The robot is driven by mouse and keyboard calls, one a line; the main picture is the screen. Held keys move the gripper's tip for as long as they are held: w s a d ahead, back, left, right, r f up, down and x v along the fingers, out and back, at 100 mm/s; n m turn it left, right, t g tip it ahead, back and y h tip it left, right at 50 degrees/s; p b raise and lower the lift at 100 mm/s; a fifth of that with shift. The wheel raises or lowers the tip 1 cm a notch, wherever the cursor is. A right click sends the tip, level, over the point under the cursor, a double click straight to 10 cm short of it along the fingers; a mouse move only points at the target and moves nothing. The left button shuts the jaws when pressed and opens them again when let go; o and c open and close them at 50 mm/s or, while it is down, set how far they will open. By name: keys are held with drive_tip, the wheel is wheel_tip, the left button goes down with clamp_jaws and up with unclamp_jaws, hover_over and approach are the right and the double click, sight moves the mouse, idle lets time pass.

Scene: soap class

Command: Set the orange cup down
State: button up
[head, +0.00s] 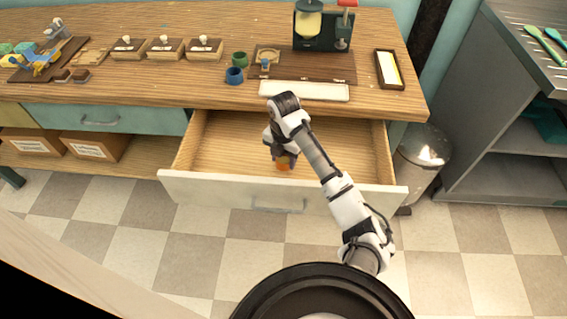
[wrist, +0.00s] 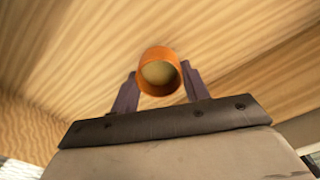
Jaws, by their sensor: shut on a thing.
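The orange cup (head: 284,163) is in my gripper (head: 284,155), inside the open wooden drawer (head: 235,140), near the drawer's front panel. In the wrist view the cup (wrist: 146,63) shows its round opening, with a pale tan inside, and sits between the two dark fingers (wrist: 158,90). The fingers are shut on its sides. The drawer's bare wooden floor (wrist: 90,40) lies behind the cup. I cannot tell whether the cup touches the drawer floor. In the head view my gripper hides part of the cup.
A green cup (head: 239,59) and a blue cup (head: 234,76) stand on the counter above the drawer, left of a white tray (head: 304,91). The drawer otherwise looks empty. A metal bin (head: 424,150) stands at right.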

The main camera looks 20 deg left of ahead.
sight(283, 165)
drive_tip(key=shift+f, duration=1.6)
drive_tip(key=shift+f, duration=0.1)
drive_tip(key=o, duration=1)
drive_tip(key=shift+c, duration=0.2)
wheel_tip(283, 165, up, 12)
